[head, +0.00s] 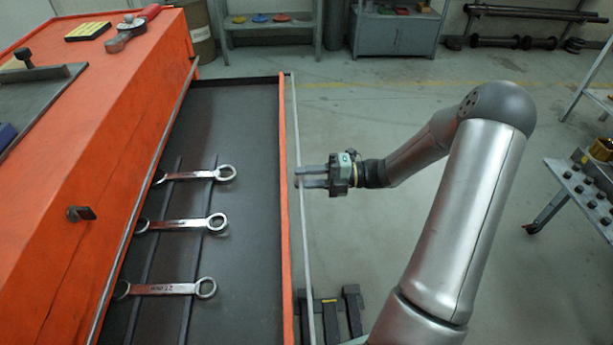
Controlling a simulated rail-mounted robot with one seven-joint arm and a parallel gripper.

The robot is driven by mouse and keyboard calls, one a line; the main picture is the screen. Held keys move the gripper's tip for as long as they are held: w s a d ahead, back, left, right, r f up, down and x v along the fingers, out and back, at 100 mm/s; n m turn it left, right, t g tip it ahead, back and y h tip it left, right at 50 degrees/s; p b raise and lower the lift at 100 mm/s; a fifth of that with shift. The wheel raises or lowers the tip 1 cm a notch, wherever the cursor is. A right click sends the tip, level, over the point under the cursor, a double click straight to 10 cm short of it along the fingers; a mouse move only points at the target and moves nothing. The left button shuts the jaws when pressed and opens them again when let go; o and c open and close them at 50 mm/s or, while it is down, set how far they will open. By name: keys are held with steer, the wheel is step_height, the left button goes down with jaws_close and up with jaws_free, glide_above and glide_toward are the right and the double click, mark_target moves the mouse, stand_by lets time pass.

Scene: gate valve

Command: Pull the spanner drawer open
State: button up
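The spanner drawer (245,108) stands pulled out from the orange cabinet (75,160), its dark inside in plain view. Three ring spanners lie in it: a far one (195,175), a middle one (182,225) and a near one (168,289). A pale handle bar (305,262) runs along the outside of its orange front (285,235). My gripper (303,177) comes from the right, its fingertips at this bar. A gap shows between the two fingers, with nothing visibly held. I cannot tell whether they touch the bar.
A dark stand (328,312) is on the floor by the drawer front. A table with bolts (585,190) stands right. Open floor lies beyond my gripper.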

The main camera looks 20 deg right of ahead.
steer(key=shift+d, duration=0.1)
steer(key=p+v, duration=0.1)
steer(key=v, duration=1.6)
steer(key=shift+p, duration=0.4)
steer(key=shift+d, duration=0.1)
